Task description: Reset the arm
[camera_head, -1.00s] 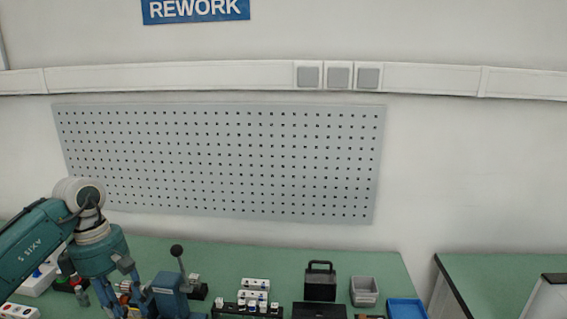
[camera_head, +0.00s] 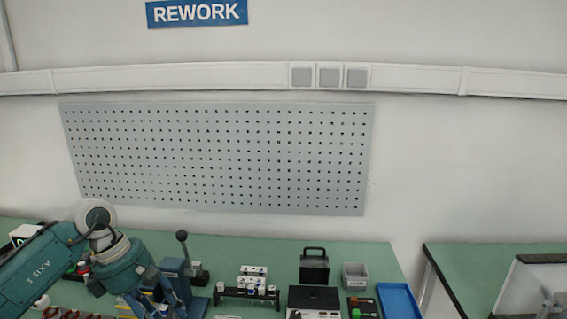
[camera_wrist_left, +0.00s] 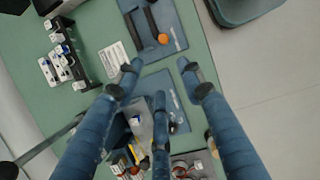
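My left arm comes in from the left in the head view, a teal arm bent down over the green bench (camera_head: 240,235). Its gripper (camera_head: 155,300) is low in that picture, partly against a blue lever press (camera_head: 178,270), so its fingers are hard to make out. My right gripper is in neither view.
A black rack with white parts (camera_head: 250,292), a black handled box (camera_head: 314,266), a grey bin (camera_head: 355,275) and a blue tray (camera_head: 398,302) stand right of the arm. An orange knob (camera_wrist_left: 163,39) on a blue plate lies beyond the fingers. Pegboard (camera_head: 220,155) hangs behind.

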